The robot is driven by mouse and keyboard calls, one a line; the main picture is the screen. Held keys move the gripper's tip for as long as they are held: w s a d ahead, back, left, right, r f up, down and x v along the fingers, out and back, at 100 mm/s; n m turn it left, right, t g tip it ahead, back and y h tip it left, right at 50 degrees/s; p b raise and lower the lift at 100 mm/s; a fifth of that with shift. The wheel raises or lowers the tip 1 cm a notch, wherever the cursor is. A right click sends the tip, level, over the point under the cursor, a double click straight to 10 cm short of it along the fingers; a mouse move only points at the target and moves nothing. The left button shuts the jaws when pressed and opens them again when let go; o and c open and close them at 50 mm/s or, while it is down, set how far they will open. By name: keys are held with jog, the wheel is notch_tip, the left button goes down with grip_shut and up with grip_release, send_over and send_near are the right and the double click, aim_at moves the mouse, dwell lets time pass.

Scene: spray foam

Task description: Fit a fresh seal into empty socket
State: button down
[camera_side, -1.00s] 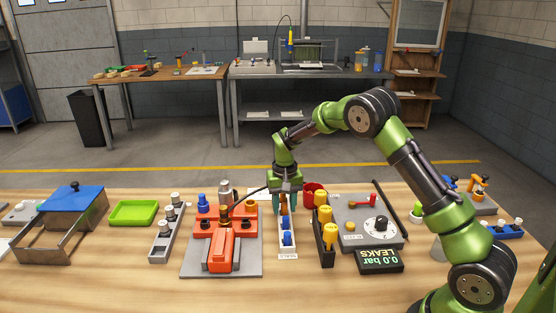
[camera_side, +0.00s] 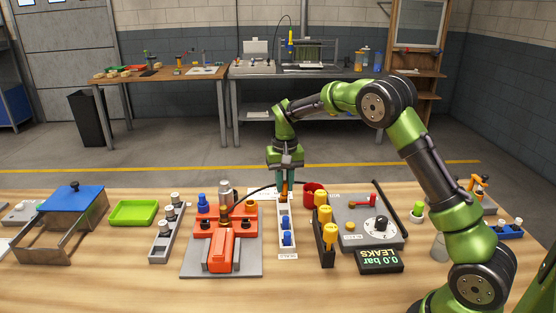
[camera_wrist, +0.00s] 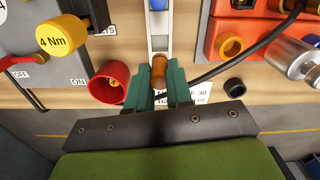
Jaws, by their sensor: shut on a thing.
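My gripper (camera_side: 286,188) is above the far end of the white seals rack (camera_side: 288,254), its fingers pointing down. In the wrist view its teal fingers (camera_wrist: 159,84) are shut on an orange-brown cylindrical piece (camera_wrist: 159,66), which looks upright and raised. Blue pieces (camera_side: 287,239) stand in the rack nearer the front. The red-orange fixture (camera_side: 220,250) stands left of the rack on a grey plate. In the wrist view an orange ring (camera_wrist: 230,46) shows on its block. I cannot tell which socket is empty.
A black cable (camera_wrist: 210,72) arcs close to my gripper from the fixture. A red cup (camera_wrist: 108,82) and a black ring (camera_wrist: 234,84) stand on either side of my fingers.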

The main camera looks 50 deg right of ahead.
jog(key=shift+r, duration=1.3)
jog(key=shift+a+r, duration=0.1)
jog(key=shift+a, duration=0.1)
jog(key=s+a, duration=0.8)
jog(key=s, duration=0.2)
jog(key=w, duration=0.5)
jog(key=w+f, duration=0.1)
jog(key=w, duration=0.4)
jog(key=w+d+f, duration=0.1)
jog(key=w, duration=0.5)
jog(key=shift+w+f, duration=0.15)
jog(key=shift+f, duration=1.65)
jog(key=shift+f, duration=0.15)
